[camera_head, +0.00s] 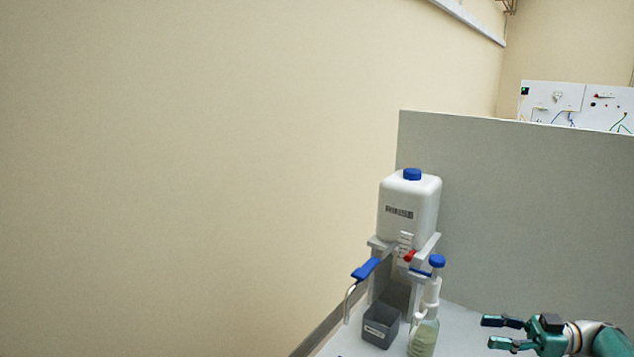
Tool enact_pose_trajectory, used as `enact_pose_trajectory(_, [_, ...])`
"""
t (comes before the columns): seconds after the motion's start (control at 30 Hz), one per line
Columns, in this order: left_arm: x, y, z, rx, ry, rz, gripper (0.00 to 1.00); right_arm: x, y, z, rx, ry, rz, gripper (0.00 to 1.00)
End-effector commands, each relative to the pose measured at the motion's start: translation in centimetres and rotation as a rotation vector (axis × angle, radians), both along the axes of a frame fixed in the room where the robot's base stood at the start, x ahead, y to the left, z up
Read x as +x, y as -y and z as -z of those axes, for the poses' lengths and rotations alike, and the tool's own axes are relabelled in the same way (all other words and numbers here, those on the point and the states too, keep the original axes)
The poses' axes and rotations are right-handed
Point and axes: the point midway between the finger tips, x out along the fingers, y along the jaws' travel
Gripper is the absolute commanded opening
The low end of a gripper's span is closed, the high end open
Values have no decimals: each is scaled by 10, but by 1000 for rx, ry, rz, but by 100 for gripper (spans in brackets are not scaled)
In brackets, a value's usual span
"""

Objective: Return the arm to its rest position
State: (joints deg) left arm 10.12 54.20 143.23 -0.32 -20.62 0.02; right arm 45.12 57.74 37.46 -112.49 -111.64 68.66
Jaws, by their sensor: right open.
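My right gripper (497,332) shows at the lower right, with its arm coming in from the right edge. Its two dark-and-green fingers are apart and point left, with nothing between them. It is to the right of a bottle (423,338) with pale green contents and a white pump-like top with a blue cap, and a gap separates the two. My left gripper is not in view.
A white canister (409,209) with a blue cap sits on a stand with a blue-handled tap (366,269). A dark grey bin (381,326) stands below on the light worktop (458,323). A grey partition (520,210) rises behind; a beige wall fills the left.

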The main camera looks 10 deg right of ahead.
Motion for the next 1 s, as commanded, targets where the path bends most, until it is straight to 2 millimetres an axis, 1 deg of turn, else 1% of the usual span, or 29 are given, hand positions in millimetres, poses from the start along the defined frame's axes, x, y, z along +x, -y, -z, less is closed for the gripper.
enact_pose_trajectory(0.03, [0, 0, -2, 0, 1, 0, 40, 5, -10, -5, 0, 6, -19, 48])
enact_pose_trajectory(0.17, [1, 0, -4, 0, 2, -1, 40, 14, -33, -16, 4, 19, -67, 48])
enact_pose_trajectory(0.27, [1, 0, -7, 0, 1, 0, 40, 19, -59, -22, 35, 9, -118, 48])
enact_pose_trajectory(0.37, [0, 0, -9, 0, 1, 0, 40, 25, -88, -31, 107, -3, -166, 48])
enact_pose_trajectory(0.4, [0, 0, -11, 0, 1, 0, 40, 29, -100, -34, 143, -10, -179, 48])
enact_pose_trajectory(0.53, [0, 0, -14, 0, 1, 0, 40, 44, -140, -45, 278, -40, -183, 48])
enact_pose_trajectory(0.63, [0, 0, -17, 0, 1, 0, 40, 61, -174, -51, 400, -75, -143, 48])
enact_pose_trajectory(0.73, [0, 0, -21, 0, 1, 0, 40, 83, -213, -50, 533, -139, -43, 48])
enact_pose_trajectory(0.77, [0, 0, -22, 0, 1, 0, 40, 90, -224, -46, 569, -168, 2, 48])
enact_pose_trajectory(0.8, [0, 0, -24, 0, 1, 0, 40, 98, -239, -38, 608, -215, 70, 48])
enact_pose_trajectory(0.87, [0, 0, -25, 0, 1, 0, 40, 109, -259, -20, 646, -298, 186, 48])
enact_pose_trajectory(0.9, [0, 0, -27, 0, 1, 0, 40, 114, -271, -2, 654, -362, 269, 48])
enact_pose_trajectory(0.97, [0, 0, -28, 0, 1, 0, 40, 114, -287, 30, 639, -471, 397, 48])
enact_pose_trajectory(1.0, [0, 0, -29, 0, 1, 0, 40, 110, -297, 55, 610, -551, 483, 48])
